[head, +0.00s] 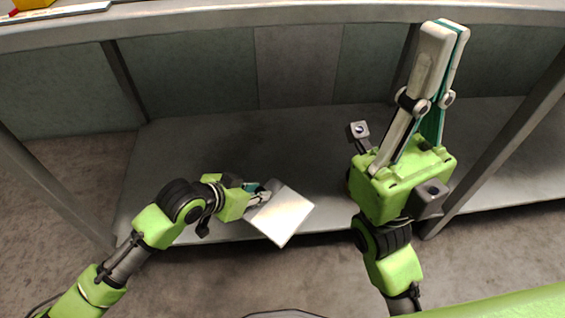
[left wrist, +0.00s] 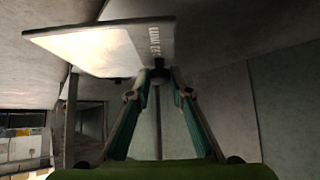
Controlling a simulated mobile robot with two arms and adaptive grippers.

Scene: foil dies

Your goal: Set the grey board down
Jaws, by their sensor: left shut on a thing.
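The grey board (head: 283,214) is a flat, pale, roughly square plate. In the head view it appears tilted, over the front edge of the lower shelf; I see no clear contact with the shelf. My left gripper (head: 262,195) is shut on its upper left side. In the left wrist view the board (left wrist: 95,47) extends up and left from the fingertips (left wrist: 158,76), with pale lettering on a darker strip. My right gripper (head: 447,28) points upward at the right, its fingers together and nothing visible between them.
The lower shelf (head: 235,150) looks bare. The tabletop edge (head: 280,16) runs above it, with a yellow object (head: 34,3) and a flat pale item (head: 60,12) at the top left. Metal legs (head: 505,130) stand at the sides. Panelled wall lies behind.

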